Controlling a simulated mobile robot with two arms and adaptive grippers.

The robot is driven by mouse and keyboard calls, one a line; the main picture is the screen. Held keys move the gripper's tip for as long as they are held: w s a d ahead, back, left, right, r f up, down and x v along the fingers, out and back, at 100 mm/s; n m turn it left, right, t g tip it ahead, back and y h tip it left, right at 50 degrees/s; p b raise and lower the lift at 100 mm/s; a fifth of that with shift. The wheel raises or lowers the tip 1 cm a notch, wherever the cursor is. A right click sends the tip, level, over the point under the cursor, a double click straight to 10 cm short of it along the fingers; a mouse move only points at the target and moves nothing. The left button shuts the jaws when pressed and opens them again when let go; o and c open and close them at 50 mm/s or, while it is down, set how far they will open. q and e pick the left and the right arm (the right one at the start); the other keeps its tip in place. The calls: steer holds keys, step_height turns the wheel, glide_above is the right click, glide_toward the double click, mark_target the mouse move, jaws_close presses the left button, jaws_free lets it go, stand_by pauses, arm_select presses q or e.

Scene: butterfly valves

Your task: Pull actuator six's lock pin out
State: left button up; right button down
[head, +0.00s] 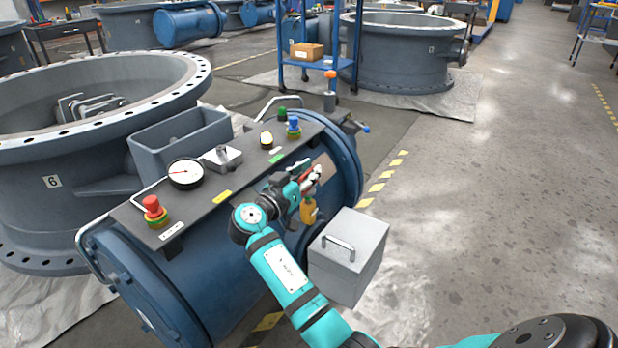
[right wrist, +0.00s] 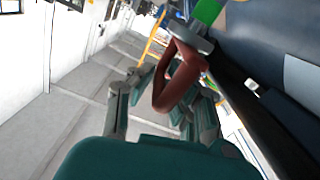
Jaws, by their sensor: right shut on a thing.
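The blue actuator (head: 140,285) lies beside the grey valve body marked 6 (head: 85,180). My right gripper (head: 308,181) is at the actuator's side, below the dark top panel. In the right wrist view my right gripper (right wrist: 168,88) has its fingers closed around the lock pin's red-brown loop handle (right wrist: 181,78). The loop joins a grey metal part with a green piece above it. In the head view the pin is mostly hidden by my gripper. I cannot tell how deep the pin sits. My left gripper is in neither view.
The top panel (head: 222,200) carries a gauge (head: 186,173), a red button (head: 153,208) and several other controls. A yellow tag (head: 308,211) hangs just below my right gripper. A grey box with a handle (head: 347,255) stands right of my forearm.

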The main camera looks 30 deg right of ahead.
steer(key=shift+d+r, duration=0.15)
steer(key=shift+r, duration=0.5)
steer(key=c, duration=1.7)
jaws_free()
steer(key=shift+r, duration=0.1)
steer(key=o, duration=0.3)
steer(key=shift+d, duration=0.1)
steer(key=shift+o, duration=0.2)
steer(key=shift+f, duration=0.2)
steer(key=shift+a, duration=0.2)
steer(key=v, duration=0.7)
steer(key=shift+s+a, duration=0.1)
steer(key=shift+a, duration=0.05)
